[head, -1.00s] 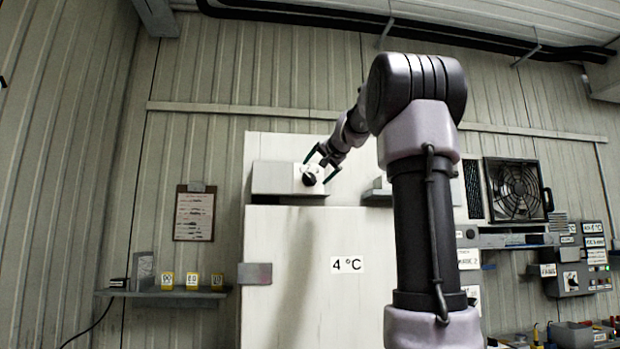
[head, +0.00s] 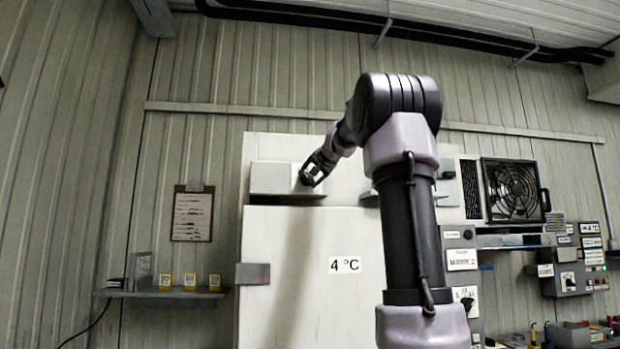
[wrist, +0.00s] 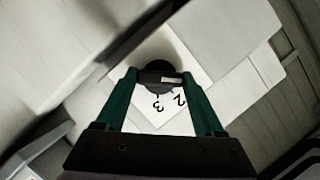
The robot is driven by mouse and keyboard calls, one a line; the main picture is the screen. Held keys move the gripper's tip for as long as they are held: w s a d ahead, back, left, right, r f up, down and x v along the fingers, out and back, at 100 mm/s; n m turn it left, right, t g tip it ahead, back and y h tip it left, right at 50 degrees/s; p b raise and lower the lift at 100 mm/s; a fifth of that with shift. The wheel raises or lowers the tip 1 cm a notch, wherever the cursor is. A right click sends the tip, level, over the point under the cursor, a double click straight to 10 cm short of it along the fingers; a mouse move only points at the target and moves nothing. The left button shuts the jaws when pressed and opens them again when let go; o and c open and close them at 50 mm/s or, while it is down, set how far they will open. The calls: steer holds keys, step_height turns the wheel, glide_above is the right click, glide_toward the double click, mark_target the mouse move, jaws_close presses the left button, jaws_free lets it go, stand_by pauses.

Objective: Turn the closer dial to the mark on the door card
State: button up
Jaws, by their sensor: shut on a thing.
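The closer dial (wrist: 157,72) is a dark round knob on a white numbered plate (wrist: 150,108); the digits 2 and 3 show in the wrist view. My gripper (wrist: 160,78) is shut on the dial, one green finger on each side of it. In the head view my gripper (head: 312,174) is at the right end of the pale closer box (head: 275,178) above the door and hides most of the dial. The door card (head: 345,265) on the white door reads "4 °C".
My arm covers part of the door's right side. A clipboard (head: 192,214) hangs on the left wall, above a small shelf (head: 160,293) with yellow-marked items. A fan (head: 512,190) and control boxes (head: 572,272) are on the right.

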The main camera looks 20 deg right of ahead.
steer(key=m+t+y, duration=0.1)
steer(key=m, duration=0.2)
steer(key=shift+d+f, duration=0.1)
steer(key=shift+f, duration=0.05)
steer(key=shift+f+m+t+y, duration=0.15)
steer(key=shift+m+t, duration=0.35)
steer(key=shift+m, duration=0.5)
steer(key=shift+r+m+t+y, duration=0.1)
steer(key=shift+m+t+y, duration=0.3)
steer(key=shift+m, duration=0.6)
steer(key=o, duration=1.4)
steer(key=shift+s+d, duration=0.2)
steer(key=shift+s, duration=1.6)
steer(key=shift+s+d, duration=0.2)
steer(key=shift+s, duration=1.55)
steer(key=shift+s+d, duration=0.2)
steer(key=shift+s, duration=1.6)
